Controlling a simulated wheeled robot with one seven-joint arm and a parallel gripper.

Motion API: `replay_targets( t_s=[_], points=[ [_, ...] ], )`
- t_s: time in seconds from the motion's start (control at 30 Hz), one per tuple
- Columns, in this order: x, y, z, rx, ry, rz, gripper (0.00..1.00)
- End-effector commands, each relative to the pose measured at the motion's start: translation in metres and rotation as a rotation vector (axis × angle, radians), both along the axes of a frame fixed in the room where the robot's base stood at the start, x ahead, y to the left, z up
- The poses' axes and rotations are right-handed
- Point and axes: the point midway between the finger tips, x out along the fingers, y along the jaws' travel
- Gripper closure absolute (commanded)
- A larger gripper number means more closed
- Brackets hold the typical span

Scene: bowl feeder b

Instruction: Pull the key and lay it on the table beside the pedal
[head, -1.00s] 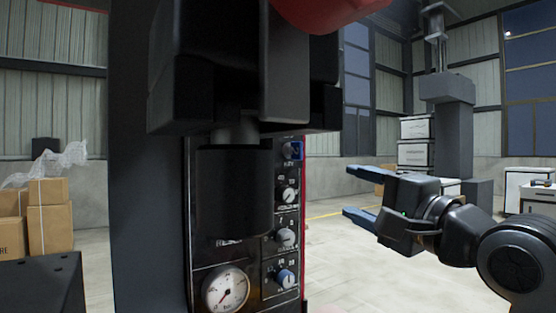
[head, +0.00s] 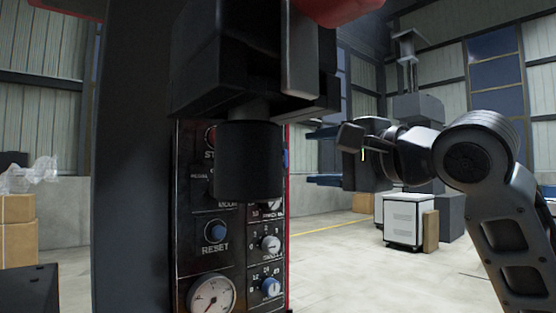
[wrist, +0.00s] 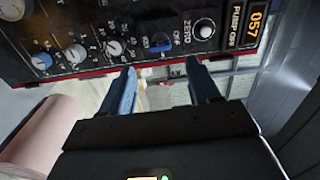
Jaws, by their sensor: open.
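The key is a small blue piece in the control panel (wrist: 93,33), beside the word OFF. The key (wrist: 161,43) shows in the wrist view just beyond and between my fingertips. In the head view only a sliver of the blue key (head: 286,158) shows at the panel's right edge. My gripper (wrist: 161,67) is open and empty, its two blue fingers pointing at the panel with the key between their lines. I cannot make out the pedal or the table.
A large dark machine head with a cylinder (head: 248,160) hangs in front of the panel. The panel has knobs, a gauge (head: 211,295) and a reset button (head: 215,231). A pinkish roll (wrist: 45,130) lies lower left in the wrist view.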

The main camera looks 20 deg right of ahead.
Motion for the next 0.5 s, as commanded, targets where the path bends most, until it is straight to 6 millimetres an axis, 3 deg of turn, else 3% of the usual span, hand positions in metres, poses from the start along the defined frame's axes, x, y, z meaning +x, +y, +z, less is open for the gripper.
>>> replay_targets(
  t_s=[0.27, 0.5],
  points=[
    [0.012, 0.004, -0.001, -0.001, 0.000, 0.001, 0.38],
    [0.042, 0.013, -0.001, -0.002, -0.001, -0.001, 0.38]
  ],
)
